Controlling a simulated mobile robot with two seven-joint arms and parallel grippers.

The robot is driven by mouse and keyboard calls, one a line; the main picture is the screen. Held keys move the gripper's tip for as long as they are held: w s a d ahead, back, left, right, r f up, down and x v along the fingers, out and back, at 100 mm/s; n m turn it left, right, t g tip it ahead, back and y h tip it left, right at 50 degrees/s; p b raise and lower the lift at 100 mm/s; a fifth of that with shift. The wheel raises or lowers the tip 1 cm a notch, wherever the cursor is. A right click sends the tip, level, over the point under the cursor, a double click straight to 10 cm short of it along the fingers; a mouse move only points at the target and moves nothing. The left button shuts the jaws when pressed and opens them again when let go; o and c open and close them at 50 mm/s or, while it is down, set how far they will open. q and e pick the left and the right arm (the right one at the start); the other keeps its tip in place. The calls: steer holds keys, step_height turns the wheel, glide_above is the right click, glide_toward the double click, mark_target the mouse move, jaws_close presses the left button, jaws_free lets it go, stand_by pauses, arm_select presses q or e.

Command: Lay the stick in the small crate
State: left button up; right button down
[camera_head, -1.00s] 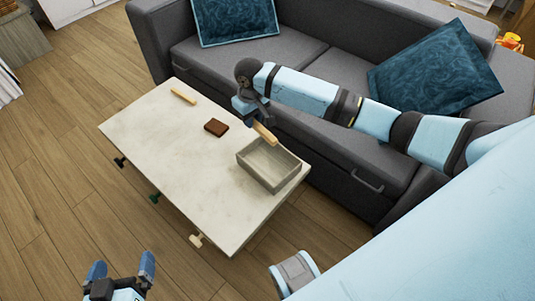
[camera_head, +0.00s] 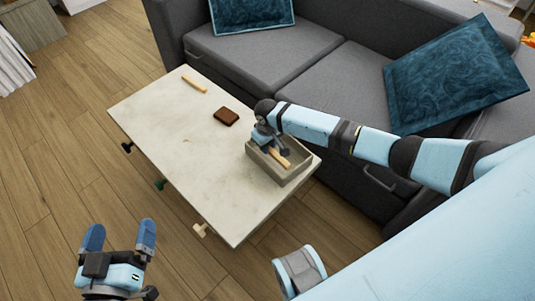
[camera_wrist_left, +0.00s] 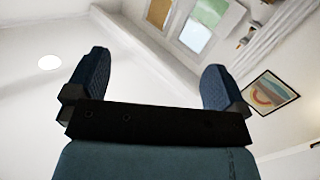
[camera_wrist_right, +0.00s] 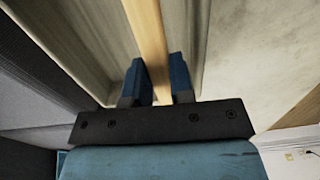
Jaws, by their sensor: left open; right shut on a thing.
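The small crate (camera_head: 286,178) is a pale grey open box at the right end of the table. It also shows in the right wrist view (camera_wrist_right: 212,40). My right gripper (camera_head: 274,151) is over and partly within the crate's opening, shut on a light wooden stick (camera_head: 280,158). In the right wrist view the stick (camera_wrist_right: 148,40) runs between the fingers, inside the crate walls. Whether the stick touches the crate floor I cannot tell. My left gripper (camera_head: 119,240) is open and empty, over the floor in front of the table; its spread fingers show in the left wrist view (camera_wrist_left: 150,88).
The pale marble table (camera_head: 185,135) also holds a brown block (camera_head: 226,117) and another light stick (camera_head: 194,86) at its far left. A grey sofa (camera_head: 310,75) stands close behind. Mid-table is clear.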

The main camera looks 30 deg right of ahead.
mark_target(268, 157)
step_height(268, 157, down, 4)
steer(key=shift+r+b, duration=0.1)
steer(key=shift+b, duration=0.7)
steer(key=shift+f, duration=0.2)
arm_select(q)
steer(key=r, duration=0.1)
steer(key=d+r+t+h, duration=0.1)
steer(key=r, duration=0.1)
arm_select(e)
steer(key=shift+r, duration=0.1)
steer(key=shift+f, duration=0.2)
steer(key=c, duration=1.3)
jaws_free()
